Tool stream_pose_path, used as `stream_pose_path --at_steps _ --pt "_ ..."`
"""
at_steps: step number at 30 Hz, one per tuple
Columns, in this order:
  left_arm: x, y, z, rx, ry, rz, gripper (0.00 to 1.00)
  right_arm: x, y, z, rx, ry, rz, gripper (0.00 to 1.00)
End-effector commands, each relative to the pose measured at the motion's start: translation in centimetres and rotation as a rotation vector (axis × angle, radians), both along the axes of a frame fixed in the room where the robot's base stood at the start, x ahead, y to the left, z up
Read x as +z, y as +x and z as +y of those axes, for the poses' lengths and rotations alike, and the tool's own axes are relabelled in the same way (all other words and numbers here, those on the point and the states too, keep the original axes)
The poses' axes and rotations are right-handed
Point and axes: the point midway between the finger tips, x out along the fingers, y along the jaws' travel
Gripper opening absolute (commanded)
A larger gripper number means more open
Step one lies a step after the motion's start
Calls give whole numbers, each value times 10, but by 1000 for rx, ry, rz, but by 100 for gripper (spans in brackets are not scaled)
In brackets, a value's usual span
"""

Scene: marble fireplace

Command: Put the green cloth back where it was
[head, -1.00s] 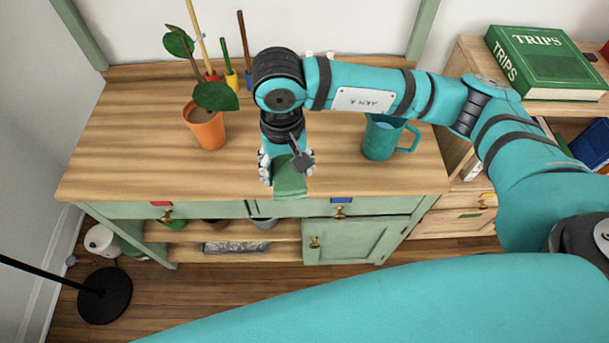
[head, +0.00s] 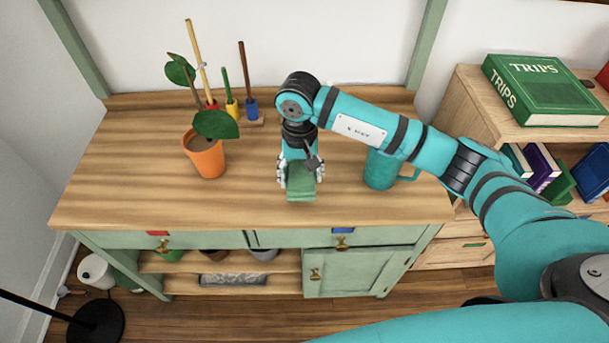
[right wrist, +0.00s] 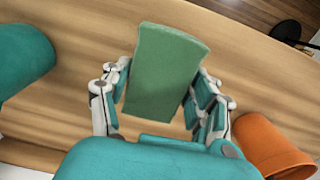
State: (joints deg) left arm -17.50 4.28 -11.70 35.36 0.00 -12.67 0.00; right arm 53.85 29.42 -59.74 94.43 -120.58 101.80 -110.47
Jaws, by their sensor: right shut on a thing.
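The green cloth (head: 301,187) is a small folded piece held by my right gripper (head: 299,178) over the wooden top of the green cabinet. In the right wrist view the cloth (right wrist: 166,72) sits between the two fingers of the right gripper (right wrist: 160,95), which is shut on it. I cannot tell whether the cloth touches the tabletop (head: 150,190). My left gripper is not in view.
A teal mug (head: 380,170) stands just right of my right gripper. An orange pot with a plant (head: 204,158) stands to the left. Behind it is a rack (head: 250,119) with coloured sticks. A shelf with a green book (head: 541,89) is at the right. The tabletop's front left is clear.

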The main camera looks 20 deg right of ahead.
Motion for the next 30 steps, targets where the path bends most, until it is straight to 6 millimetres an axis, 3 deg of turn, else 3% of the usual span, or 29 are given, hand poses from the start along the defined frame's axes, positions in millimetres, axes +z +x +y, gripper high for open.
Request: stream_pose_path --at_steps 4,12,24,25,30 --pt "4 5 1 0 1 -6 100 -1 9 -12 -4 -1 2 35" --pt "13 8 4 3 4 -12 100 -35 9 -12 0 1 2 35" --pt "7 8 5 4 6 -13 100 -42 10 -12 0 0 -1 35" --pt "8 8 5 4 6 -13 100 -40 10 -12 0 0 -1 63" --pt "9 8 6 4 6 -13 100 -40 10 -11 0 0 0 85"
